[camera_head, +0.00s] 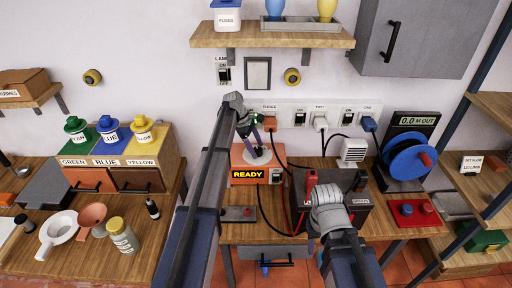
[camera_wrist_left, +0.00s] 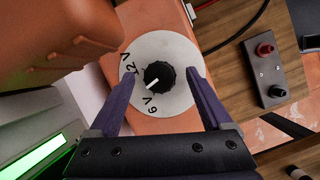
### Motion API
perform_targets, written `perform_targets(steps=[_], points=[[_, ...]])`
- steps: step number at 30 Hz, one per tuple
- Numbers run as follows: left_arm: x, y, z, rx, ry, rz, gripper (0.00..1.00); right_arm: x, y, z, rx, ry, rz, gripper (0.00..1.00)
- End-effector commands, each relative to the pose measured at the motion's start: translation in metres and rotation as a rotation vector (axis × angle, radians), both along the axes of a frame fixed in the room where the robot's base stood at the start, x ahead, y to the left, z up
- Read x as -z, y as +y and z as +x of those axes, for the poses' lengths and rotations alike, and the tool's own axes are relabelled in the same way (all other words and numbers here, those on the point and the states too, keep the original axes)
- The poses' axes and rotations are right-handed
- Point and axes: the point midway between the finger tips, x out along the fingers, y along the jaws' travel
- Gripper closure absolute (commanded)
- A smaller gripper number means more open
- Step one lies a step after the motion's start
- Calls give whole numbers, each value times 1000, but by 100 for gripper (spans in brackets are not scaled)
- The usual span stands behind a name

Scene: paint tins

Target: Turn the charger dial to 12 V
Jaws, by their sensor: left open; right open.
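The orange charger (camera_head: 242,181) stands at the back of the middle bench, with a lit READY sign on its front. Its white dial plate (camera_wrist_left: 180,47) carries the marks 12 V and 6 V. The black dial knob (camera_wrist_left: 159,78) has a white pointer line aimed between the two marks. My left gripper (camera_head: 256,148) is over the charger's top. In the wrist view its open purple fingers (camera_wrist_left: 160,84) stand on either side of the knob, apart from it. My right gripper (camera_head: 313,240) is low over the bench front by a dark box; its fingertips are mostly hidden.
A dark box (camera_head: 358,218) with a red clamp and cables stands right of the charger. A small block with red and black knobs (camera_wrist_left: 266,70) lies beside it. A power strip (camera_head: 335,112) with plugs runs behind. A blue cable reel (camera_head: 408,160) stands right.

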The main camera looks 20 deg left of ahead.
Motion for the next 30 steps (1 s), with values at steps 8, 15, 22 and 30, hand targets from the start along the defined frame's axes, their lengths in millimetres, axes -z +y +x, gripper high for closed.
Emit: perform_targets(steps=[8, 15, 22, 30], points=[[-25, 8, 0, 0, 0, 0, 17, -25, 0, 0, -1, 0, 0, 50], [-56, 21, -1, -2, 1, 0, 17, -56, 0, 0, -2, 0, 0, 50], [-72, 29, -2, 0, 0, 0, 17, -72, 0, 0, -2, 0, 0, 50], [-70, 30, -2, 0, 0, 0, 17, -70, 0, 0, -1, 0, 0, 50]])
